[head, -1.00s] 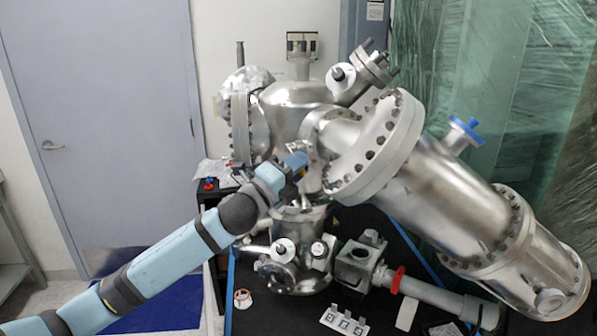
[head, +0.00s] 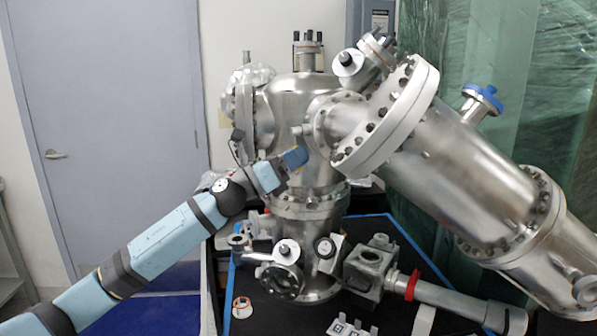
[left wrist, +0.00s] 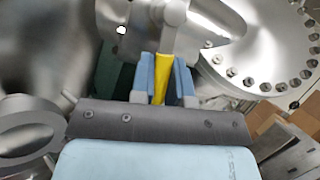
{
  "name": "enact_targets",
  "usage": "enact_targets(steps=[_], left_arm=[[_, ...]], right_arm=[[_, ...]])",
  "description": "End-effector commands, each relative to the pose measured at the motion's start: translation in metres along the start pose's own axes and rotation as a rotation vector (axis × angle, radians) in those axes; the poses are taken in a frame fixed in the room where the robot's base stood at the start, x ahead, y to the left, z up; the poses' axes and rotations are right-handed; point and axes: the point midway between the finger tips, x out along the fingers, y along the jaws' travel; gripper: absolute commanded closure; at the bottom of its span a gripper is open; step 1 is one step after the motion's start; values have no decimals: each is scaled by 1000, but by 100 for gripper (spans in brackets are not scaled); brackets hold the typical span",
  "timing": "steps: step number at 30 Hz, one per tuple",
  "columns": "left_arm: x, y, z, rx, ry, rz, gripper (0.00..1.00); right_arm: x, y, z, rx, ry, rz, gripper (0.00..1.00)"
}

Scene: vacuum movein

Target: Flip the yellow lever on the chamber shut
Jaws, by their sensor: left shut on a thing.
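The steel chamber (head: 300,105) stands in the middle of the head view. In the left wrist view the yellow lever (left wrist: 161,76) runs up from between my left gripper's (left wrist: 161,85) two blue fingers to a grey metal fitting on the chamber. The fingers are shut on the lever, one on each side. In the head view my left gripper (head: 300,154) is against the front of the chamber, just left of the big flange, and hides most of the lever. My right gripper is in neither view.
A large flanged steel tube (head: 450,160) slopes down to the right of my gripper. Below stand a small viewport (head: 283,281) and a square valve block (head: 367,270) on a black table with a blue edge. A closed door (head: 100,120) is at the left.

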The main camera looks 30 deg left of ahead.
Motion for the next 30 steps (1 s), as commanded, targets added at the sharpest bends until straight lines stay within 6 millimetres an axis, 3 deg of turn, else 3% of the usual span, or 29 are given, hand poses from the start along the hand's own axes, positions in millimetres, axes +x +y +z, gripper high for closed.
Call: enact_targets(steps=[12, 26, 27, 30], left_arm=[[-2, 8, 1, 134, 28, -55, 100], [-1, 8, 2, 144, 30, -59, 100], [-1, 8, 2, 144, 30, -59, 80], [-1, 8, 2, 144, 30, -59, 60]], right_arm=[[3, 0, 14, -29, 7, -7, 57], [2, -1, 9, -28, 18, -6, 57], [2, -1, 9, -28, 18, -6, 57], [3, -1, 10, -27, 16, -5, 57]])
